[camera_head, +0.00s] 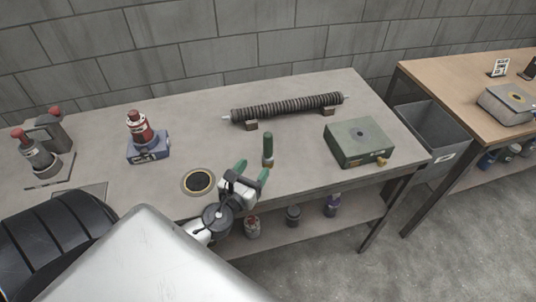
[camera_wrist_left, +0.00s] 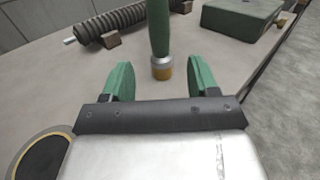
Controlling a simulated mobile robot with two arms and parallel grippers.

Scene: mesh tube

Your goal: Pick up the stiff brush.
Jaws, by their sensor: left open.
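The stiff brush (camera_head: 268,147) stands upright on the grey workbench, with a green handle on top and a metal band and tan bristles at the bottom. It also shows in the left wrist view (camera_wrist_left: 159,35), beyond my fingertips and between their lines. My left gripper (camera_head: 252,170) is open and empty at the bench's front edge, just in front and to the left of the brush. Its two green fingers (camera_wrist_left: 160,80) are spread apart and do not touch the brush. My right gripper is in neither view.
A ribbed mesh tube (camera_head: 288,107) rests on blocks behind the brush. A green box (camera_head: 358,142) stands to the right. A round black pad (camera_head: 198,182) lies left of my gripper. A red and blue device (camera_head: 147,138) stands farther left. A grey bin (camera_head: 432,130) is between the benches.

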